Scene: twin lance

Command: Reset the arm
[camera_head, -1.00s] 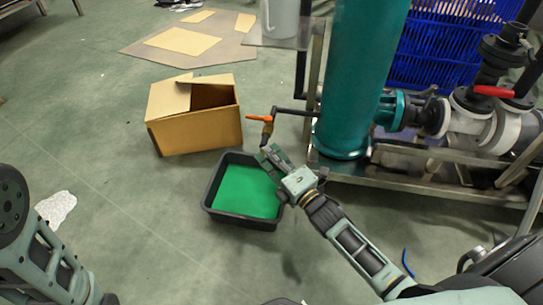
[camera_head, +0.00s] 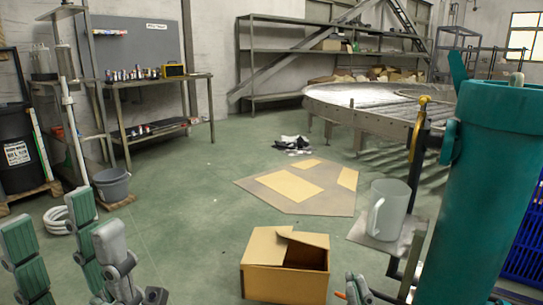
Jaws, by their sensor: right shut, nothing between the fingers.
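My left gripper (camera_head: 62,218) stands at the lower left with its several green-grey fingers upright and spread apart. It is open, with nothing visible between the fingers. Of my right gripper, only a small green-grey tip (camera_head: 357,289) shows at the bottom edge, just right of the open cardboard box (camera_head: 268,272) and left of the teal column. It is shut, with no held thing visible. The rest of my right arm is out of view.
The teal column (camera_head: 470,190) fills the right side. A grey jug (camera_head: 388,210) stands on a small metal plate beside it. Flat cardboard (camera_head: 325,203) lies on the floor behind the box. A grey bucket (camera_head: 112,185) stands at left.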

